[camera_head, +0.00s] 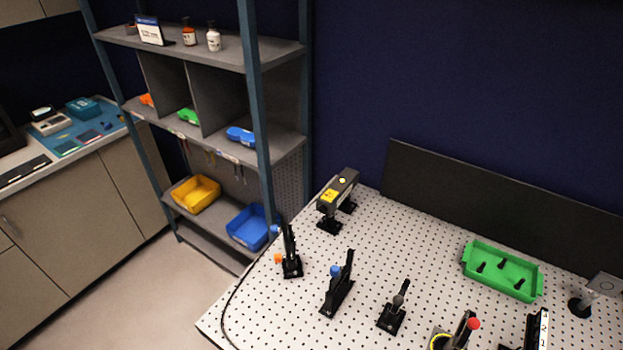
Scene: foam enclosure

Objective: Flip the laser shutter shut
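The laser (337,198), a dark box with yellow labels, stands on black feet at the back left of the perforated optical table (372,232). In front of it stand a black mount (290,258) with blue and orange knobs and an upright black plate mount (341,288) with a blue knob. A small dark post on a base (395,312) stands further right. A device with a red ball knob (464,332) and a yellow ring is partly cut off by the bottom edge. I cannot tell for sure which part is the shutter. Neither gripper is in view.
A green tray (502,270) with dark pieces lies on the table's right. A black panel (480,205) borders the back. A post mount (590,295) stands at the right edge. A black cable (232,300) runs along the left edge. A shelf rack (262,130) stands left.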

